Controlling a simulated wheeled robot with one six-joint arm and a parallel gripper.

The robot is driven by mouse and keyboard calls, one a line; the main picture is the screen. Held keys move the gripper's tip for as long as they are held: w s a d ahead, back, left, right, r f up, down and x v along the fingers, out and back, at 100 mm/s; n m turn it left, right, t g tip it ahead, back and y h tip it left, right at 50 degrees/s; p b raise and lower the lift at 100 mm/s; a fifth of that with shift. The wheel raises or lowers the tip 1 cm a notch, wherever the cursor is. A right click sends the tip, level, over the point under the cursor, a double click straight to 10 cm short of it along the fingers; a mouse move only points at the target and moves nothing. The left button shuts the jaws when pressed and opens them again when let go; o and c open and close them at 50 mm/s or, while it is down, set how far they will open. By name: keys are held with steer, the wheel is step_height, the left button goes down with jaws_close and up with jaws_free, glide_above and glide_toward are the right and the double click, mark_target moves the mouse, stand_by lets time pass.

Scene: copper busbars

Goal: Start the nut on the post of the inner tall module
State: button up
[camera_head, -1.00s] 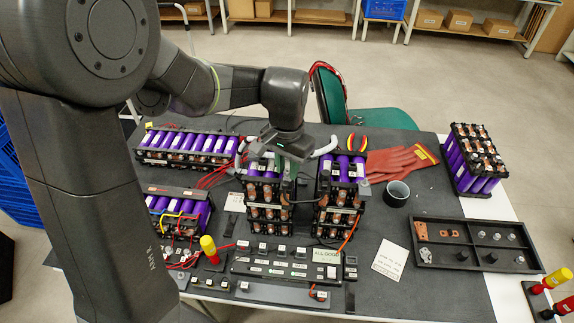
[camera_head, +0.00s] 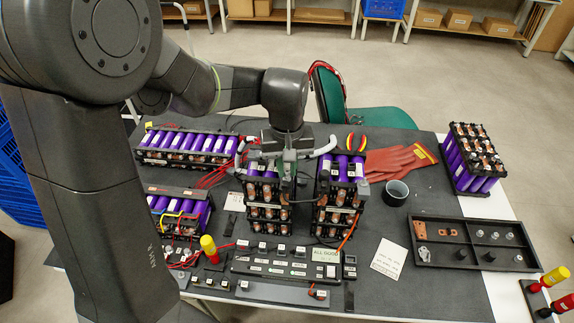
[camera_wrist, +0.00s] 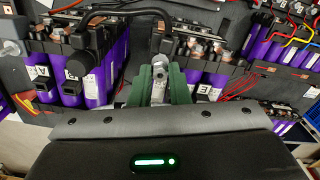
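Two tall modules with purple cells and copper busbars stand side by side in the head view, a left one (camera_head: 266,212) and a right one (camera_head: 338,215). My gripper (camera_head: 289,172) points down over the top of the left one, towards the gap between them. In the wrist view its two green fingers (camera_wrist: 161,84) close on a small grey metal nut (camera_wrist: 159,73). The post under the nut is hidden, and I cannot tell whether the nut's thread has caught. A purple module (camera_wrist: 70,75) shows left of the fingers.
A black cable (camera_wrist: 125,12) arches close beyond the fingers. Long modules (camera_head: 185,145) lie at the left. A black tray (camera_head: 440,262) with small hardware, a dark cup (camera_head: 395,193) and red gloves (camera_head: 400,162) are at the right. A control strip (camera_head: 285,268) lies in front.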

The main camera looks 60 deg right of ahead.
jaws_close()
steer(key=m, duration=0.4)
steer(key=shift+m, duration=0.3)
steer(key=shift+o, duration=1.2)
jaws_free()
steer(key=shift+f+m, duration=0.1)
steer(key=shift+m, duration=0.3)
steer(key=o, duration=0.5)
steer(key=shift+r+p, duration=2.15)
steer(key=shift+r, duration=0.85)
